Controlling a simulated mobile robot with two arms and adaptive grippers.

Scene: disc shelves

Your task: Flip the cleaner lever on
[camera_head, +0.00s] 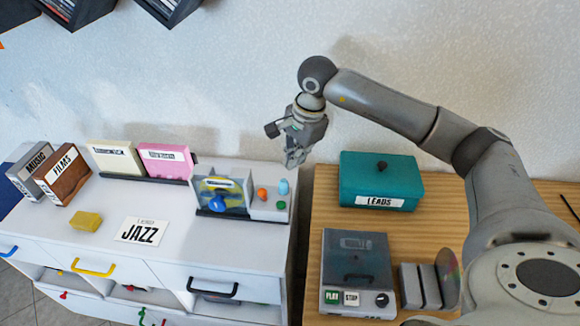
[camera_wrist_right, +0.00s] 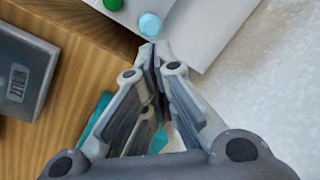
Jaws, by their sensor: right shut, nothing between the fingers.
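The cleaner appears to be the grey unit (camera_head: 225,196) with a clear front and a blue round part, at the right end of the white cabinet. A pale panel beside it carries an orange knob (camera_head: 262,194), a light-blue piece (camera_head: 283,187) and a green button (camera_head: 281,205); I cannot tell which is the lever. My right gripper (camera_head: 293,160) is shut and empty, above and behind the panel. In the right wrist view its fingertips (camera_wrist_right: 153,50) point towards the light-blue piece (camera_wrist_right: 150,25), with the green button (camera_wrist_right: 113,4) beyond. My left gripper is out of view.
A teal LEADS box (camera_head: 382,179) and a grey player (camera_head: 357,268) stand on the wooden table (camera_head: 322,212), right of a narrow gap. Disc boxes (camera_head: 112,157), a yellow block (camera_head: 86,221) and a JAZZ card (camera_head: 142,231) are on the cabinet. The wall is close behind.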

